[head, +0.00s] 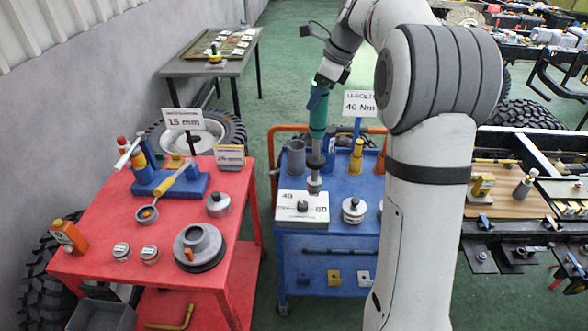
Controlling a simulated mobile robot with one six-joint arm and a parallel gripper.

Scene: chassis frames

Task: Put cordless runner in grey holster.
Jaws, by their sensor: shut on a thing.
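My gripper (320,88) is shut on the cordless runner (318,117), a green-bodied tool with a grey shaft. It hangs about upright over the blue cart, with its round grey lower end just above or at the back right of a white dial block (290,208); contact cannot be told. The grey holster, seemingly the grey upright cup (296,158), stands at the back left of the cart, left of the runner. A yellow holder (356,157) and a brown cup (381,162) stand right of the runner.
The blue cart (325,245) also carries round metal pieces (353,210) and a "40 Nm" sign (359,103). A red table (120,262) with a "15 mm" sign (183,119) and several parts stands left. My arm hides the cart's right side.

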